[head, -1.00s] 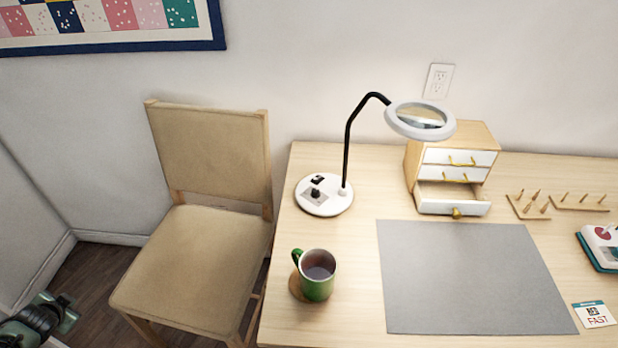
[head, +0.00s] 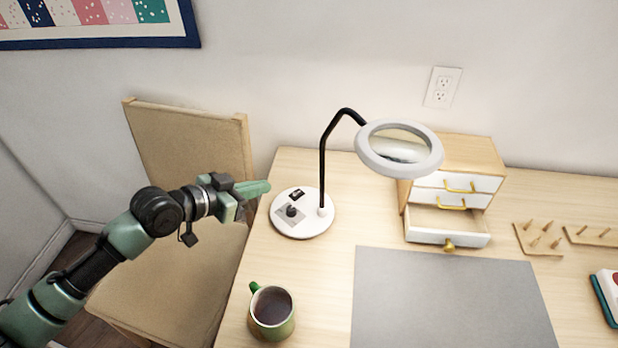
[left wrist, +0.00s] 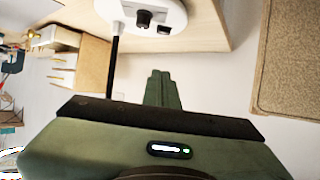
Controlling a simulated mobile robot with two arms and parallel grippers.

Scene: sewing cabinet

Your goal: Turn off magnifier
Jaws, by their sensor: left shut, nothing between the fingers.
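The magnifier has a grey ring head (head: 399,148) on a black bent neck and a round white base (head: 303,226) on the table. The base carries a black knob (head: 291,211) on a grey plate and a small black rocker switch (head: 297,195). The base (left wrist: 176,14) and knob (left wrist: 144,18) also show in the left wrist view, upper middle. My left gripper (head: 265,187) is shut and empty, just left of the base and apart from it; its fingers (left wrist: 161,90) show in the left wrist view. My right gripper is not in view.
A green mug (head: 271,313) stands at the table's front left. A beige chair (head: 190,140) is left of the table, under my left arm. A small drawer cabinet (head: 462,156) stands behind a grey mat (head: 450,300). The table around the base is mostly clear.

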